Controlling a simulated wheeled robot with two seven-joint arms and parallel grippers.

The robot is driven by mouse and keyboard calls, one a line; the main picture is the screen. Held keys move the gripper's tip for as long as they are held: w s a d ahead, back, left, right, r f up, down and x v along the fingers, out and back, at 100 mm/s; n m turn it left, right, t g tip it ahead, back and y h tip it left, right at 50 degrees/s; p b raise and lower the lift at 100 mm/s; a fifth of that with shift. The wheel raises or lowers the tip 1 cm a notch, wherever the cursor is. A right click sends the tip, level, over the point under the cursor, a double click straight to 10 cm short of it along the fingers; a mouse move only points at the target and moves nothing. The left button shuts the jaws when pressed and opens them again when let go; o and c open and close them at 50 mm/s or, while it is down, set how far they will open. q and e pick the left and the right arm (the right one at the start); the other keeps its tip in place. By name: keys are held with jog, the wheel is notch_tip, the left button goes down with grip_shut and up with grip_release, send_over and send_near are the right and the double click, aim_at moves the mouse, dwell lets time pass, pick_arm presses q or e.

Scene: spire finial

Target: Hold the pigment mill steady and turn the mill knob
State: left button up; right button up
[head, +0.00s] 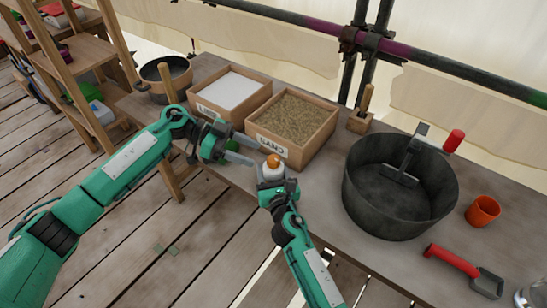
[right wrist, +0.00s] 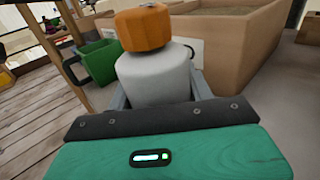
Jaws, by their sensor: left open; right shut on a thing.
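The pigment mill (head: 272,172) has a pale, rounded body and an orange knob (head: 273,161) on top. It stands upright at the table's front edge, in front of the sand box. My right gripper (head: 273,183) is shut on the mill's pale body from the front. In the right wrist view the mill's body (right wrist: 155,75) sits between my fingers, with the orange knob (right wrist: 143,27) above it. My left gripper (head: 250,151) is open, its fingers pointing right toward the mill just left of the knob. Whether a finger touches the knob, I cannot tell.
A sand box (head: 294,153) and a lime box (head: 205,116) stand behind. A large black tub (head: 352,195), an orange cup (head: 482,211) and a red-handled scoop (head: 452,260) are on the right. A green container (right wrist: 97,62) shows left of the mill in the right wrist view.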

aim_at(271, 158)
pick_arm(q)
jog(key=s+a+n+t, duration=0.1)
jog(key=a+n+t, duration=0.1)
jog(key=a+t, duration=0.2)
jog(key=shift+t, duration=0.3)
jog(key=x, duration=1.1)
jog(key=shift+d+r, duration=0.15)
jog(key=shift+d, duration=0.25)
jog(key=shift+c, duration=0.4)
jog(key=c, duration=0.9)
